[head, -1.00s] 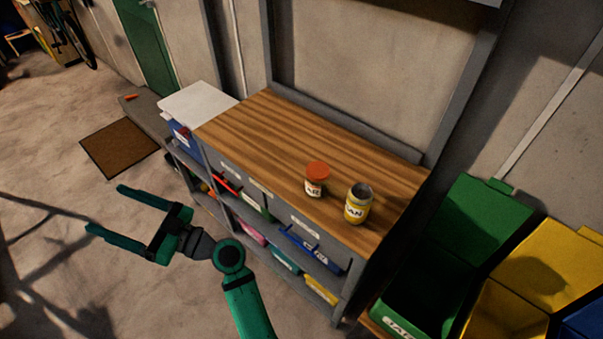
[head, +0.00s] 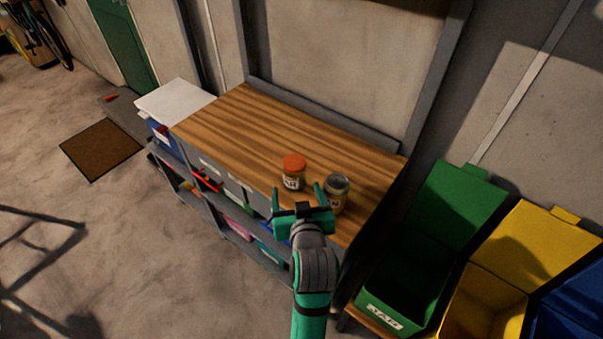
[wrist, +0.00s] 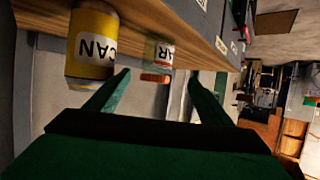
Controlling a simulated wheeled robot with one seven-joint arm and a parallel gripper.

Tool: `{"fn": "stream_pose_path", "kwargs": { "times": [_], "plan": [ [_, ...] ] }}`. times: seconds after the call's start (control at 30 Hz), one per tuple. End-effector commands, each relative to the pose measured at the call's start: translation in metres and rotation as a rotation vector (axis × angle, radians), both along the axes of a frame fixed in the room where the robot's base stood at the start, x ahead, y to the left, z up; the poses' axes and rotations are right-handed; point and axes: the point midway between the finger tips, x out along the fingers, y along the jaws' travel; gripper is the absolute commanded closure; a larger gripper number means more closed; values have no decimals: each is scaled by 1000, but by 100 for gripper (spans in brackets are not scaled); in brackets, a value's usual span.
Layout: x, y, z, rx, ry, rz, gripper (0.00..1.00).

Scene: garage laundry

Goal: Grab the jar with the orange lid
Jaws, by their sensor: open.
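The jar with the orange lid (head: 293,173) stands upright on the wooden bench top, near its front edge. In the wrist view the jar (wrist: 158,55) appears upside down, between the two fingers and beyond their tips. A yellow can with a grey top (head: 337,190) stands just right of the jar; it is large at upper left in the wrist view (wrist: 92,42). My gripper (head: 298,190) is open and empty at the bench's front edge, fingers pointing towards the bench. In the head view its right finger partly overlaps the can. I cannot tell whether it touches.
The wooden bench top (head: 250,125) is clear to the left and behind the jar. Shelves with coloured bins sit below it. A white-lidded box (head: 175,98) stands at the left end. Open green (head: 445,215) and yellow (head: 540,240) bins stand at the right.

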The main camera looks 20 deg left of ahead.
Motion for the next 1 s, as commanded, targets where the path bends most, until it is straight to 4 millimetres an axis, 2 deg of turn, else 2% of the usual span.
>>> {"fn": "stream_pose_path", "kwargs": {
  "times": [0.07,0.4,0.63,1.0],
  "plan": [
    [6,-2,-5,-4,3,-14,26],
    [49,19,-23,-4,1,-11,26],
    [61,24,-28,-4,2,-12,26],
    [99,41,-42,-5,2,-13,26]
  ]
}}
